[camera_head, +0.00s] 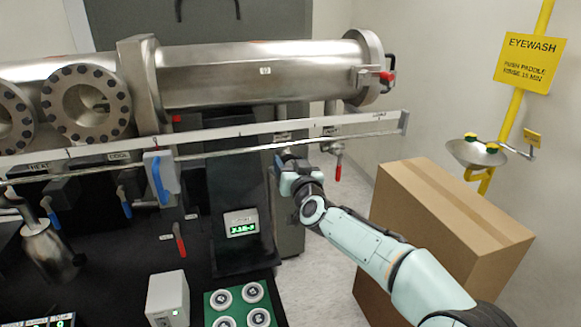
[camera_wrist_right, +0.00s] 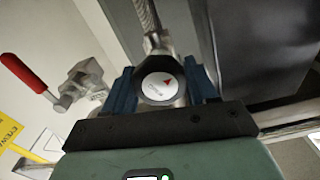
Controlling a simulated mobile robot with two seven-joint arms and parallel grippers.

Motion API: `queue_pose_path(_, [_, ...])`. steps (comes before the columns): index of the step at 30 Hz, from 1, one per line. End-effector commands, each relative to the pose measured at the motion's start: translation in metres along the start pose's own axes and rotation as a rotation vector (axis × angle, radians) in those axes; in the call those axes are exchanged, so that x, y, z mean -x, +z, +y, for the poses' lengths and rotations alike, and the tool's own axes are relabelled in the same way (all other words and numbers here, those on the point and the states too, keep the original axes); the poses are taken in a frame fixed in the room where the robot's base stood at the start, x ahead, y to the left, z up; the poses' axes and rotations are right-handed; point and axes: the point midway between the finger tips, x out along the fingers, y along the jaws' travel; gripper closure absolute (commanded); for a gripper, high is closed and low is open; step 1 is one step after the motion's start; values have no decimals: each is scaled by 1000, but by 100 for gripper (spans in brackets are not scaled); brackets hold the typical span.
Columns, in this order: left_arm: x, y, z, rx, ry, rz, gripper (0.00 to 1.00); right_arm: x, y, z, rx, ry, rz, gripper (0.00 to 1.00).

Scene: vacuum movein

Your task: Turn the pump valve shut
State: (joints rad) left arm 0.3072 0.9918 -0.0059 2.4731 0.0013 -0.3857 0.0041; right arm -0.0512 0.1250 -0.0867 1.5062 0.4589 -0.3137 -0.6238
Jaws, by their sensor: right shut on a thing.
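My right gripper (camera_head: 288,156) reaches up to the pipework under the white label rail. In the right wrist view its two blue fingers (camera_wrist_right: 161,76) are shut on the pump valve's round knob (camera_wrist_right: 160,87), one finger on each side. In the head view the gripper hides most of the knob. My left gripper is not in view.
A red-handled valve (camera_head: 338,167) hangs just right of my gripper; its red handle (camera_wrist_right: 24,74) also shows in the wrist view. The label rail (camera_head: 230,132) runs above. A large cardboard box (camera_head: 440,215) stands right of my forearm. A display (camera_head: 241,223) sits lower left.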

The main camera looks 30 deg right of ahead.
Motion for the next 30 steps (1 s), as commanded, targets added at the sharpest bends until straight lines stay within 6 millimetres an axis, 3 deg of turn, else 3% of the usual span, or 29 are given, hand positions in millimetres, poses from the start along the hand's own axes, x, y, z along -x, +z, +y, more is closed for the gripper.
queue_pose_path(30, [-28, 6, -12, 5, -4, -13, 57, 0, 0, 1, -965, 0, 3, 73])
